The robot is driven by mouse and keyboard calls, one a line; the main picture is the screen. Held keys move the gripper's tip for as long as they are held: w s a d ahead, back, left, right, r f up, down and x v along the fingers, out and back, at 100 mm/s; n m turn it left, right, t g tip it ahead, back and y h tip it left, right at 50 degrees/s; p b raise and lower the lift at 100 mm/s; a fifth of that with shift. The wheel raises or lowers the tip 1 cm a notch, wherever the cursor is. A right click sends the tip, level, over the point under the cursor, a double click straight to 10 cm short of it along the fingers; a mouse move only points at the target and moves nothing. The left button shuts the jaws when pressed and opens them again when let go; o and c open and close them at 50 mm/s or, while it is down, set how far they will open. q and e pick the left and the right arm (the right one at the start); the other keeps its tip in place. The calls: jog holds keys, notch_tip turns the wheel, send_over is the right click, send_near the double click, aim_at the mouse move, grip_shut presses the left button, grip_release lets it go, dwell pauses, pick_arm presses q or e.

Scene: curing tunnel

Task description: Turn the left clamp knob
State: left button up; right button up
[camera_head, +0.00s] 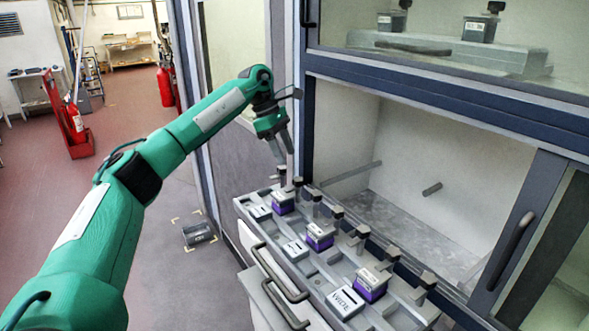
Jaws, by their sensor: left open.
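My left arm comes in from the left, and its green left gripper (284,162) points down at the far left end of a grey fixture tray (322,270). Its fingers are apart, with nothing seen between them. A row of dark clamp knobs on grey posts runs along the tray's back edge. The leftmost knobs, one (281,170) just under the fingertips and one (297,182) a little to the right, are close to the gripper. I cannot tell whether a finger touches either, or which is the left clamp knob. My right gripper is out of view.
Purple-and-grey blocks (320,236) and label plates, one reading WIDE (346,303), sit on the tray. Drawer handles (278,272) are below its front. An open chamber (430,165) lies behind. A grey box (199,233) is on the floor at left.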

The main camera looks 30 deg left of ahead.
aim_at(295, 179)
pick_arm(q)
jog(key=p+x, duration=0.2)
jog(key=x, duration=0.3)
jog(key=shift+d+f, duration=0.15)
jog(key=shift+f, duration=0.2)
jog(key=shift+d+f, duration=0.15)
jog(key=shift+f, duration=0.2)
jog(key=shift+w+d+f, duration=0.1)
jog(key=shift+f, duration=0.25)
jog(key=c, duration=1)
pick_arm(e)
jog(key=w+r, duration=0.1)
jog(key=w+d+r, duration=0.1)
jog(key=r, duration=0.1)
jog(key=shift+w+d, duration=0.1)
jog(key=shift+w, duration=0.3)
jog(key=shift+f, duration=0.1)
